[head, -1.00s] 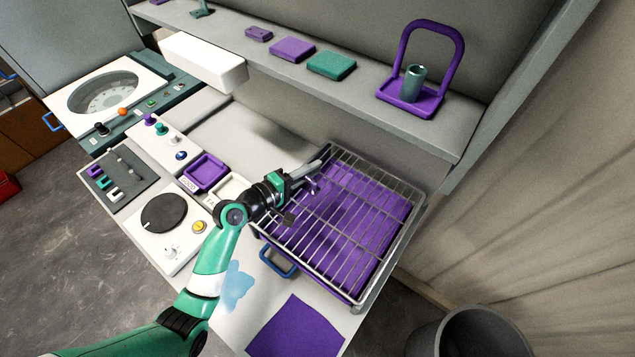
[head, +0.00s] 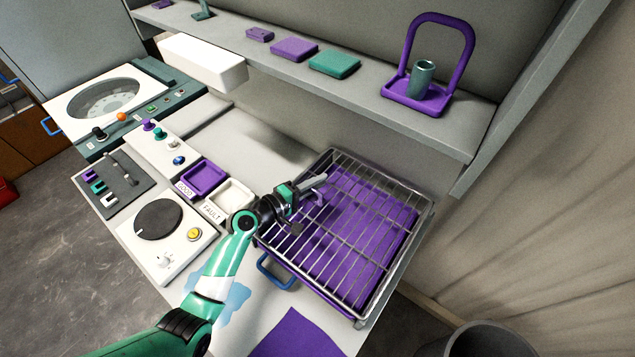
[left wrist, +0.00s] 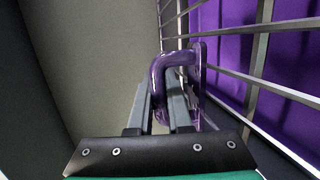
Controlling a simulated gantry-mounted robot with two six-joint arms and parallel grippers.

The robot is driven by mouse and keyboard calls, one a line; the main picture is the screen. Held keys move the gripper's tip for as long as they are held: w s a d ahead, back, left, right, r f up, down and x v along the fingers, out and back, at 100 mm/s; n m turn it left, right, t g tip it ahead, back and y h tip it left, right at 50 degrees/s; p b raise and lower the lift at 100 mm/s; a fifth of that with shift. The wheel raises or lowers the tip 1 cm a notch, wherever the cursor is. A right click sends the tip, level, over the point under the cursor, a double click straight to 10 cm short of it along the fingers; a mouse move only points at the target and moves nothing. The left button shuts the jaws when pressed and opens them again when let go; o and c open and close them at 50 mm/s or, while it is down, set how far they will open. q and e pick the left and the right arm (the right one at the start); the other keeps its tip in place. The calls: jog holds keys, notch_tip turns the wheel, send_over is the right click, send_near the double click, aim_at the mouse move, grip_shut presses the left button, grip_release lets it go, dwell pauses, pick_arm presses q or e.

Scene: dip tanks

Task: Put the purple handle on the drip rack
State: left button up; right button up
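The purple handle (head: 319,196) is a glossy bent bar, held over the upper left part of the drip rack. It also shows in the left wrist view (left wrist: 172,62), with a flat flange on its right side close to the wires. My left gripper (head: 314,188) reaches in from the left; its fingers (left wrist: 160,103) lie on both sides of the handle's bar and appear closed on it. The drip rack (head: 384,182) is a grey wire grid above a purple surface. Whether the handle touches the wires is hard to tell. My right gripper is out of view.
A purple tray (head: 222,177) and a white tray (head: 249,198) stand left of the rack. A blue handle (head: 268,272) sticks out at the rack's front. A shelf (head: 440,128) runs behind, carrying a purple stand (head: 438,103). Most of the rack is bare.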

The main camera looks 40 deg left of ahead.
pick_arm(q)
jog(key=shift+o, duration=0.7)
jog(key=shift+r+p, duration=0.3)
jog(key=p+v, duration=0.2)
jog(key=v, duration=1)
jog(key=shift+s+f, duration=0.1)
